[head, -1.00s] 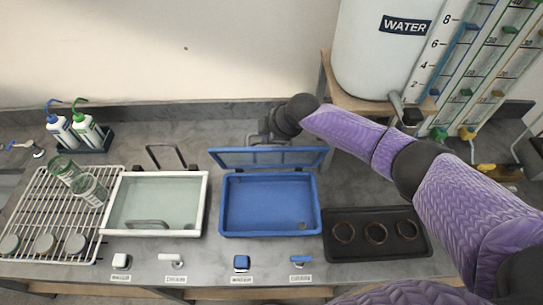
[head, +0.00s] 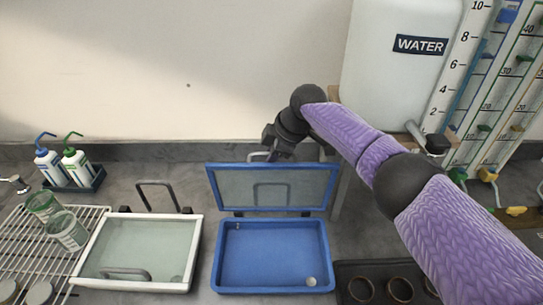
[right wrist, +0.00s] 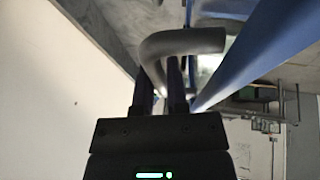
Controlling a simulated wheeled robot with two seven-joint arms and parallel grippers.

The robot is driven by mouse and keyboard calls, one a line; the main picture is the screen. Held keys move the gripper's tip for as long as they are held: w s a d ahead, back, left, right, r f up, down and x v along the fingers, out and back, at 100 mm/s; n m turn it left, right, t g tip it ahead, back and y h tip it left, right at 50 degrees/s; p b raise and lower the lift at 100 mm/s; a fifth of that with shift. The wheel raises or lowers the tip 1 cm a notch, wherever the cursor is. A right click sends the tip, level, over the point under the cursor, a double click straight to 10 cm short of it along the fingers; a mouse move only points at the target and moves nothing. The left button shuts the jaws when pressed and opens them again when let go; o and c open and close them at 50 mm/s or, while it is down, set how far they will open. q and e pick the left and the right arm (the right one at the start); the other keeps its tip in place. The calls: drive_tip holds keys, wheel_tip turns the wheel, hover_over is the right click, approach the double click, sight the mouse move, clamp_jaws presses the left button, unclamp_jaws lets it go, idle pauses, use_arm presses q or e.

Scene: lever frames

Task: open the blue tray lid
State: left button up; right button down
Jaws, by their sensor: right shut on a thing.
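The blue tray (head: 272,288) stands on the grey counter, its inside open to view. Its lid (head: 272,165), a blue frame with a clear grey pane, stands raised along the tray's back edge. My right gripper (head: 264,154) is behind the lid's top, partly hidden by it. In the right wrist view the gripper (right wrist: 165,85) is shut on the grey bar handle (right wrist: 185,42) of the lid, whose blue frame (right wrist: 265,50) runs alongside. My left gripper is in neither view.
A white-rimmed tray (head: 197,230) with a glass lid stands to the left, beside a wire rack (head: 30,245) with glass jars. A dark tray with rings (head: 345,268) is at the right. A water tank (head: 400,80) stands behind my right arm.

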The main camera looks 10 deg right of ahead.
drive_tip(key=c, duration=0.8)
unclamp_jaws()
drive_tip(key=shift+f, duration=0.1)
drive_tip(key=shift+o, duration=0.8)
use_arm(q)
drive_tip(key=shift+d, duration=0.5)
use_arm(e)
drive_tip(key=shift+d+r, duration=0.15)
drive_tip(key=shift+r, duration=0.3)
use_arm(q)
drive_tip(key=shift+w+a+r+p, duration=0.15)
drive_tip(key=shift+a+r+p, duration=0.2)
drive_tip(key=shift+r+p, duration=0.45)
use_arm(e)
drive_tip(key=v, duration=0.9)
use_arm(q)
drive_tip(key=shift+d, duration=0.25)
use_arm(e)
drive_tip(key=shift+s, duration=0.1)
